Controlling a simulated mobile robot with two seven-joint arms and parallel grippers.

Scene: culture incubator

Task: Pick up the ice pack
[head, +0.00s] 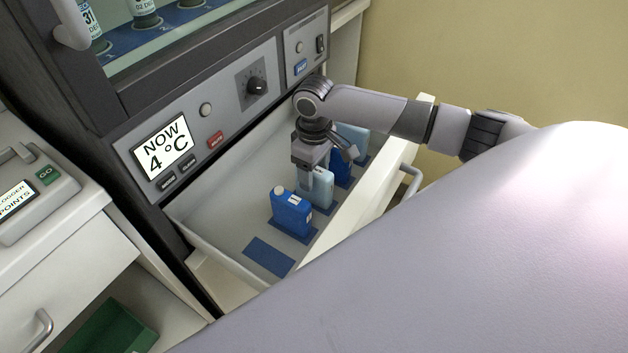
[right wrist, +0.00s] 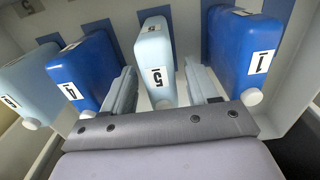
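Ice packs stand upright in a row in the open drawer. A light-blue pack marked 5 (right wrist: 155,52) stands between the two fingers of my right gripper (right wrist: 160,72) in the right wrist view, with gaps visible at its sides. In the head view my right gripper (head: 308,172) points down at this light-blue pack (head: 322,188) and partly hides it. A blue pack marked 1 (right wrist: 238,48) is beside it, nearer in the head view (head: 291,213). A blue pack marked 4 (right wrist: 82,72) and another light-blue pack (right wrist: 26,84) are on the other side. My left gripper is out of view.
The drawer (head: 222,243) has dark-blue floor patches; the nearest patch (head: 268,257) is empty. The incubator panel (head: 215,108) reads 4 °C and rises behind the drawer. A drawer handle (head: 411,182) is at the right. A counter with a logger (head: 35,200) is at left.

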